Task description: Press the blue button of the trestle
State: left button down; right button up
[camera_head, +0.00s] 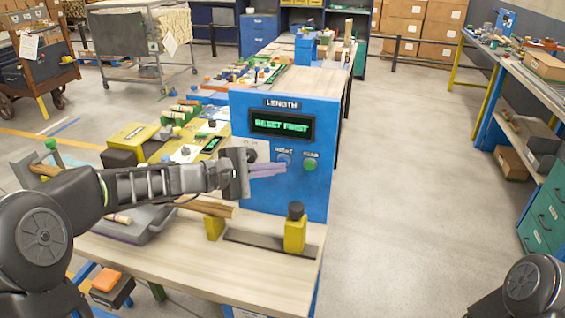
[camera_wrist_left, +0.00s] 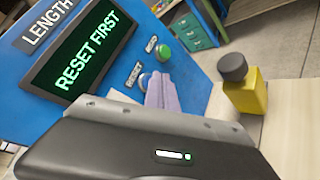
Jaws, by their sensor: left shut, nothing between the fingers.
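The blue button (camera_head: 283,159) sits at the panel's middle, left of a green button (camera_head: 309,165). In the left wrist view the blue button (camera_wrist_left: 145,80) is partly hidden behind my fingers. My left gripper (camera_head: 284,169) is shut and empty, its pale purple fingers pointing at the blue button. The tips are at or very close to it; I cannot tell if they touch. My right gripper is not in view.
A yellow block with a dark knob (camera_head: 295,230) stands on the bench in front of the panel; it also shows in the left wrist view (camera_wrist_left: 246,92). A wooden rod (camera_head: 208,208) lies below my left arm. The floor right of the bench is clear.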

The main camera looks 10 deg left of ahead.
pick_arm(q)
jog(key=shift+w, duration=0.3)
dwell(0.5)
jog(key=shift+s+b, duration=0.55)
jog(key=shift+s, duration=0.25)
jog(key=s+b, duration=0.1)
jog(key=s, duration=0.4)
jog(key=shift+a+b, duration=0.2)
jog(key=shift+b, duration=0.2)
dwell(0.3)
